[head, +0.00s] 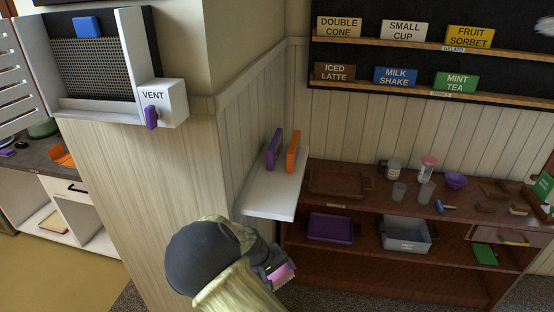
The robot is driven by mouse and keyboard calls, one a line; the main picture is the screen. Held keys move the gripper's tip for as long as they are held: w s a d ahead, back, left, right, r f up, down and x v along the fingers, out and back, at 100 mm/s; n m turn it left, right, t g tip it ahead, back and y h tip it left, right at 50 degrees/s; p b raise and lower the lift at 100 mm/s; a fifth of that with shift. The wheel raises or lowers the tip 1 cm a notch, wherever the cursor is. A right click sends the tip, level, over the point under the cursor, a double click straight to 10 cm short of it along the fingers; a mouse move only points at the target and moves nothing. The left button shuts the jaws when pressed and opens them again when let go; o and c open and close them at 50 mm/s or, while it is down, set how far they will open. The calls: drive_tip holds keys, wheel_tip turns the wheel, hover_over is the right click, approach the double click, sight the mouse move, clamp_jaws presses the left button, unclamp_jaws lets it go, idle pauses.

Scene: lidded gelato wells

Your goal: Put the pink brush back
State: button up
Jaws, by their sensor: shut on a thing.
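My gripper (277,265) is at the bottom centre of the head view, below the front edge of a white wall shelf (266,204). It is shut on a pink thing, which looks like the pink brush (283,274). Only part of the brush shows beside the dark jaws, and paler bristle-like edges seem to show below it. My arm hides the rest. A purple slab (273,149) and an orange slab (293,152) stand upright side by side on the white shelf.
A brown shelf unit at right holds a purple tray (331,228), a grey bin (405,246), cups and small items. A vent box (165,103) with a purple lever juts out at left. The front of the white shelf is bare. Menu signs hang above.

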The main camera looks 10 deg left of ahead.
drive_tip(key=s+a+r+g+y+p, duration=0.1)
drive_tip(key=s+r, duration=0.2)
drive_tip(key=r, duration=0.5)
drive_tip(key=s+r+n+y+p, duration=0.1)
drive_tip(key=s+r, duration=0.2)
drive_tip(key=r, duration=0.6)
drive_tip(key=s+a+r+g+y+p, duration=0.1)
drive_tip(key=s+r+y+p, duration=0.1)
drive_tip(key=r, duration=0.6)
drive_tip(key=shift+s+a+r+g, duration=0.2)
drive_tip(key=shift+s+a+g, duration=0.15)
drive_tip(key=shift+s, duration=0.1)
